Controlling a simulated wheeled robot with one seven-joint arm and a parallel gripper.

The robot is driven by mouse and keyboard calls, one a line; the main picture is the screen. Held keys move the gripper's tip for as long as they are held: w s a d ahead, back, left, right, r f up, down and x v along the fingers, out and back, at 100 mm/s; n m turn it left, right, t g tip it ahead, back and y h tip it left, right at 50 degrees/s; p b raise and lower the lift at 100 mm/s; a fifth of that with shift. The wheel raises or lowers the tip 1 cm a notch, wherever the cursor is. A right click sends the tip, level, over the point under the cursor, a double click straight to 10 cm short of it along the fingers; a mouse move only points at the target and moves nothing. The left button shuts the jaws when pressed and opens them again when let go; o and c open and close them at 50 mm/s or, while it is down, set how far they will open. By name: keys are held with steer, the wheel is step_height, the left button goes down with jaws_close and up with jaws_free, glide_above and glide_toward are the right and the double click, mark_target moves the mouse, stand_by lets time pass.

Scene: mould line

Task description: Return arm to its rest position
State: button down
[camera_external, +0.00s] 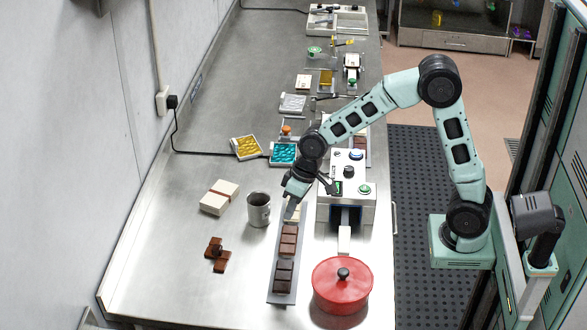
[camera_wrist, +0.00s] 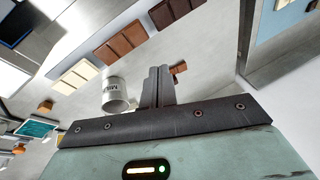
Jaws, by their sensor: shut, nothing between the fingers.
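My green arm reaches from its base at the right over the steel table, with the elbow raised high. My gripper (camera_external: 289,214) points down above the far end of a dark tray (camera_external: 285,298) with brown chocolate pieces, just right of a grey mug (camera_external: 258,211). In the wrist view the two fingers of my gripper (camera_wrist: 159,72) are together with nothing between them. The mug (camera_wrist: 114,96) shows there to the left of the fingers, and brown bars (camera_wrist: 120,43) and a white bar (camera_wrist: 76,77) lie beyond it.
A red lidded pot (camera_external: 342,287) stands right of the tray. A machine with buttons (camera_external: 348,172) stands close beside my gripper. Loose chocolate pieces (camera_external: 217,254) and a cream box (camera_external: 219,198) lie left. Moulds with yellow (camera_external: 246,147) and teal (camera_external: 284,153) filling sit farther back. The table's front left is clear.

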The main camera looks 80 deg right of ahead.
steer(key=s+a+n+g, duration=0.1)
steer(key=s+a+n, duration=0.2)
steer(key=s+a, duration=0.7)
steer(key=s+a+f+n+g, duration=0.1)
steer(key=s+a+n, duration=0.2)
steer(key=s, duration=0.7)
steer(key=s+a+f+n+g+h, duration=0.1)
steer(key=s+a+n, duration=0.3)
steer(key=s, duration=0.6)
steer(key=shift+s+a+f+n+h, duration=0.3)
steer(key=shift+s+f+n, duration=0.05)
steer(key=shift+f+n, duration=0.05)
